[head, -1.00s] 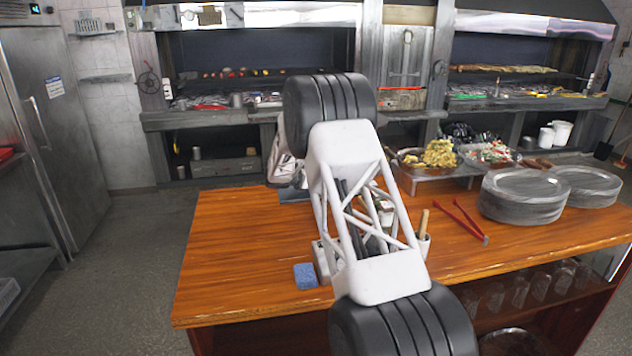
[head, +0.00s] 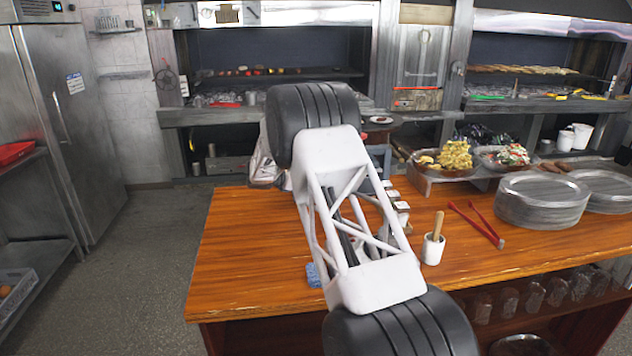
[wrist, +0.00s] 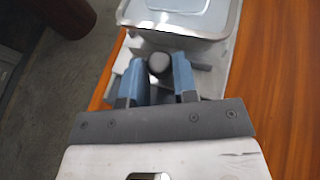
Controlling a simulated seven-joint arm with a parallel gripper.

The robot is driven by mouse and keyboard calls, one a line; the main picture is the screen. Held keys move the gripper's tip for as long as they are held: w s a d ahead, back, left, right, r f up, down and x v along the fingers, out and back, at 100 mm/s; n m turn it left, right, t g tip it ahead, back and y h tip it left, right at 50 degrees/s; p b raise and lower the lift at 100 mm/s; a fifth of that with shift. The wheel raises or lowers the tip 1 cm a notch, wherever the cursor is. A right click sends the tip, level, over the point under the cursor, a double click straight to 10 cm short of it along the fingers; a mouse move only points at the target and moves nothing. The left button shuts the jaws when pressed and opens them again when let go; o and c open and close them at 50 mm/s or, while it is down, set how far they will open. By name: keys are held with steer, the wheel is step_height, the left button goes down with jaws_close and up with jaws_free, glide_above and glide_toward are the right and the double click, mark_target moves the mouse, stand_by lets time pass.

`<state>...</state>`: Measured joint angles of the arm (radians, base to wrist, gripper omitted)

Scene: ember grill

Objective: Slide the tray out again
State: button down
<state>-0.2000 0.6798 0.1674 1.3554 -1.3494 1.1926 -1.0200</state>
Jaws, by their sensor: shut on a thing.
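My gripper (wrist: 160,82) shows in the wrist view, its two blue fingers shut on a dark rounded handle (wrist: 159,62). Just beyond the handle is a grey metal tray-like piece (wrist: 200,32) with a raised rim, cut off by the top of the picture. I cannot tell whether the handle is joined to it. In the head view my own arm hides the fingers and what they hold.
The wooden counter (head: 245,270) carries a white cup (head: 433,250), red tongs (head: 475,222), stacked plates (head: 540,205) and food pans (head: 450,160). A blue sponge (head: 313,275) is partly hidden by my arm. Grey floor (head: 130,260) lies open at left, beside the fridge (head: 65,110).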

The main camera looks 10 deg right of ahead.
steer(key=shift+a, duration=1.95)
steer(key=c, duration=0.9)
jaws_free()
steer(key=shift+v, duration=3.9)
